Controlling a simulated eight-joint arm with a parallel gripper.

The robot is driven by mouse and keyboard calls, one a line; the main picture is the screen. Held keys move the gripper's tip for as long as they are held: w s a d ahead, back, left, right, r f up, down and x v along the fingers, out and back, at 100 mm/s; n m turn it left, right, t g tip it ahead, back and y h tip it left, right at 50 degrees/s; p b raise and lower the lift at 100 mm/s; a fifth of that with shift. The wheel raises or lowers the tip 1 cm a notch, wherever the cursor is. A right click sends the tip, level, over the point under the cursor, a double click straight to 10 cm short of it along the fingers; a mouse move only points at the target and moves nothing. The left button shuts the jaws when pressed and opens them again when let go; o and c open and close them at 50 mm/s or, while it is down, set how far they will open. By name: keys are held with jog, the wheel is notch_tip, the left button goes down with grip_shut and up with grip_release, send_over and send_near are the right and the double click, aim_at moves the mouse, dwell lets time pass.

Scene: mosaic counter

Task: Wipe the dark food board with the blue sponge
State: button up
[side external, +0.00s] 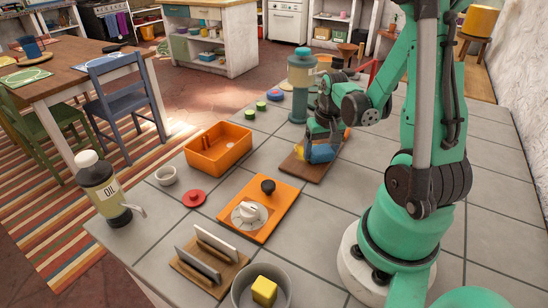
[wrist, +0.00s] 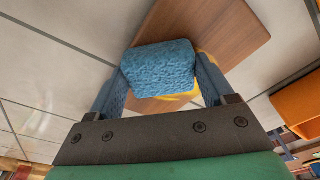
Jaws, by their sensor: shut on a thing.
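In the wrist view the board (wrist: 205,25) extends beyond and to the right of the sponge. My gripper hides part of the board's far end in the side external view.
An orange bin (side external: 218,163) stands left of the board. A teal grinder-like thing (side external: 298,95) stands behind. A pot (side external: 242,293) holding a yellow block is at the front. Bare tiles lie right of the board.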

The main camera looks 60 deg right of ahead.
aim_at(294, 147)
jog(key=shift+w+r, duration=0.1)
jog(key=shift+w, duration=4)
jog(key=shift+s+d, duration=0.1)
jog(key=shift+d, duration=0.8)
jog(key=shift+s+d, duration=0.15)
jog(key=shift+s, duration=0.05)
jog(key=s, duration=0.3)
jog(key=shift+s, duration=4.35)
jog(key=shift+w, duration=6.1)
notch_tip(294, 147, up, 8)
